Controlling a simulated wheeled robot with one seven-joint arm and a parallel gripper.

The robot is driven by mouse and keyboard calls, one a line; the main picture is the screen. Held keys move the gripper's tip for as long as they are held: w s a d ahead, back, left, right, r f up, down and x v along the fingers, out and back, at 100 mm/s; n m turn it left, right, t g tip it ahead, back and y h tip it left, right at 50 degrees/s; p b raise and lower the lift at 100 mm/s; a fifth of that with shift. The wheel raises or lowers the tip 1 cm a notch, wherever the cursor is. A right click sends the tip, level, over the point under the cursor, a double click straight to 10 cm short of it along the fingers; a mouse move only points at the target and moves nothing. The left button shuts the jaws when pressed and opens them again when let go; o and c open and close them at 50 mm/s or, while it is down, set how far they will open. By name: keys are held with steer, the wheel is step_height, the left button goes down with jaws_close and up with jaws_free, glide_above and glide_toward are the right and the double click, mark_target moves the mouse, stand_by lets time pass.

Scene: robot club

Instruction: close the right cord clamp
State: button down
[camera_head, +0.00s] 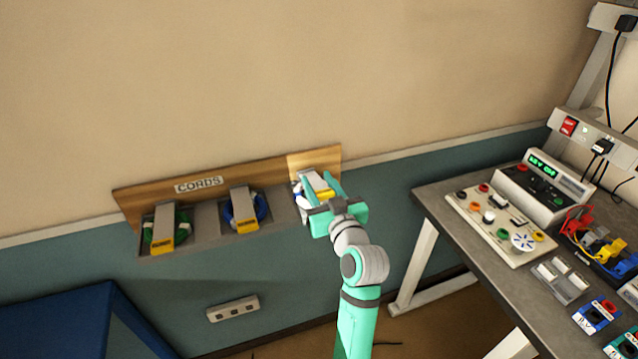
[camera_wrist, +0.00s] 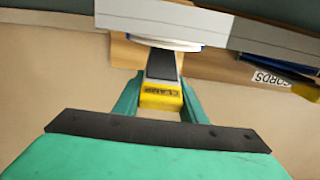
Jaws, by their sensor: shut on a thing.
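The right cord clamp (camera_head: 326,194) is at the right end of the wooden cord rack (camera_head: 225,183), with a white cord coil (camera_head: 299,198) beside it. Its yellow tip also shows in the wrist view (camera_wrist: 161,96), at the end of a dark bar reaching back to the rack. My gripper (camera_head: 321,184) is shut on this yellow tip, with one green finger on each side; it shows in the wrist view too (camera_wrist: 160,92). My gripper partly hides the clamp in the head view, and I cannot tell how far the clamp is swung down.
The left clamp (camera_head: 161,238) with a green cord and the middle clamp (camera_head: 243,209) with a blue cord share the rack. A workbench (camera_head: 440,204) with instruments stands at right. A blue box (camera_head: 80,325) is at lower left. A wall outlet (camera_head: 233,308) is below the rack.

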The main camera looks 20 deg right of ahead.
mark_target(315, 183)
steer(key=shift+s+d+f, duration=0.1)
steer(key=shift+s+f, duration=0.1)
steer(key=shift+f, duration=0.55)
steer(key=shift+s+f, duration=0.2)
steer(key=shift+f, duration=0.55)
steer(key=c, duration=1.1)
jaws_free()
steer(key=shift+r, duration=0.1)
steer(key=s, duration=1)
steer(key=shift+s+d, duration=0.2)
steer(key=shift+s, duration=0.2)
